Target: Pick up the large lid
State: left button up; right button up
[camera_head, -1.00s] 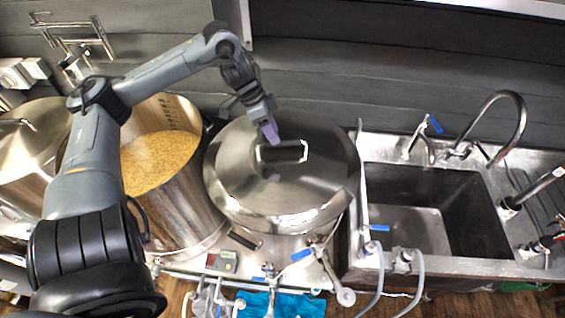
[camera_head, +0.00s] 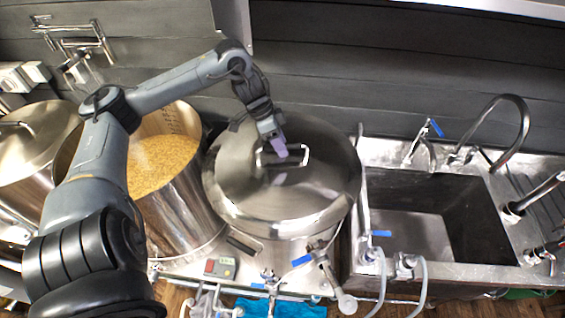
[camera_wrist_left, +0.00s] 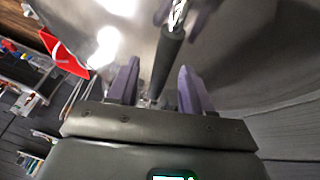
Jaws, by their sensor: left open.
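The large lid (camera_head: 285,200) is a shiny steel disc on the big pot right of the grain pot. Its handle is a dark bar (camera_head: 283,159) on bright metal brackets at the lid's top. My left gripper (camera_head: 280,150) is at the handle, reaching down from the back. In the left wrist view, the two purple fingers (camera_wrist_left: 157,85) are open, with the dark handle bar (camera_wrist_left: 170,58) running between and ahead of them. I cannot tell whether either finger touches the bar. My right gripper is not in view.
An open pot (camera_head: 190,195) of grain stands to the left, with another lidded pot (camera_head: 22,145) beyond it. A steel sink (camera_head: 480,262) with faucets is to the right. Valves and hoses sit at the front. A dark wall (camera_head: 380,75) is behind.

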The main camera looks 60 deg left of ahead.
pick_arm(q)
jog(key=shift+b+x, duration=0.45)
jog(key=shift+x, duration=0.5)
jog(key=shift+s, duration=0.1)
jog(key=shift+c, duration=0.2)
grip_shut()
jog(key=shift+r, duration=0.1)
